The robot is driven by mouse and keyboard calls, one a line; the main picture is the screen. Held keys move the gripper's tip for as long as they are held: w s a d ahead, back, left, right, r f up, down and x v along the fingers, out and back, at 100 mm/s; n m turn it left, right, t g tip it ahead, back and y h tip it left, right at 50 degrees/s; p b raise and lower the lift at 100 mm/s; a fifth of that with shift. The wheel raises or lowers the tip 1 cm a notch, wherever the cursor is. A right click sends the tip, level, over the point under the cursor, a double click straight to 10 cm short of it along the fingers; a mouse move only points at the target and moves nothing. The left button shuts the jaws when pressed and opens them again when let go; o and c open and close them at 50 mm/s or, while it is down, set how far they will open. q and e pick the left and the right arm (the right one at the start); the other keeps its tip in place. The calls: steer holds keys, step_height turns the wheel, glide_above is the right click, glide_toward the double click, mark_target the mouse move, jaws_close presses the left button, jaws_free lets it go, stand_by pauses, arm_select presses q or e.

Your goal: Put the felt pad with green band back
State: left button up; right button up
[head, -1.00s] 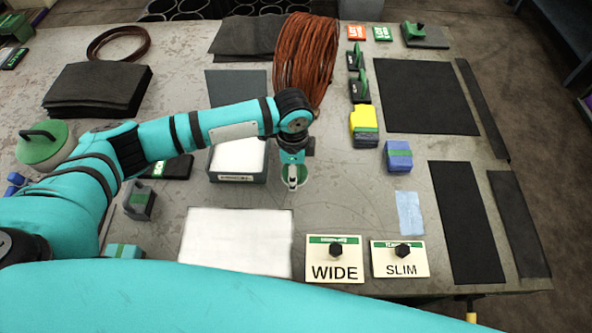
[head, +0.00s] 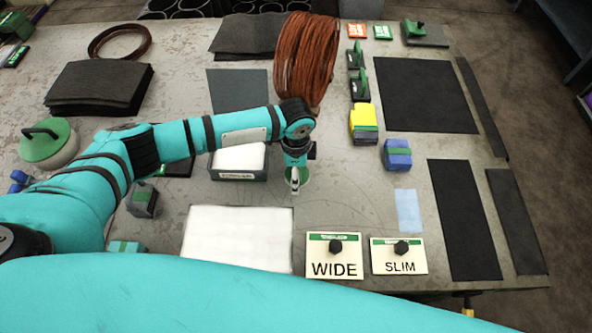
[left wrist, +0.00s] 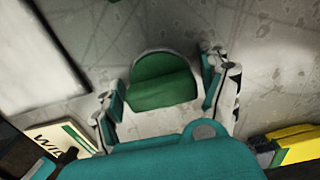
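A small green piece (left wrist: 163,80) with a rounded edge sits between the fingers of my left gripper (left wrist: 168,92) in the left wrist view, with gaps on both sides. The gripper looks open. In the head view the left gripper (head: 296,187) points down over the table's middle, with a green rounded edge beside its fingertips. I cannot tell which thing is the felt pad. Blocks with green bands are a grey one (head: 143,201), a blue one (head: 397,156) and a yellow one (head: 363,121). My right gripper is not in view.
A dark tray (head: 238,174) with a white top stands just left of the gripper. Nearby are a white sheet (head: 237,238), a WIDE plate (head: 334,266), a SLIM plate (head: 399,265) and a copper-coloured coil (head: 305,62). Dark sheets (head: 423,95) cover the right side.

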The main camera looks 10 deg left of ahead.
arm_select(q)
steer(key=shift+o, duration=0.3)
steer(key=shift+r, duration=0.15)
step_height(320, 180, up, 12)
steer(key=b, duration=0.1)
steer(key=shift+b, duration=0.35)
stand_by(0.3)
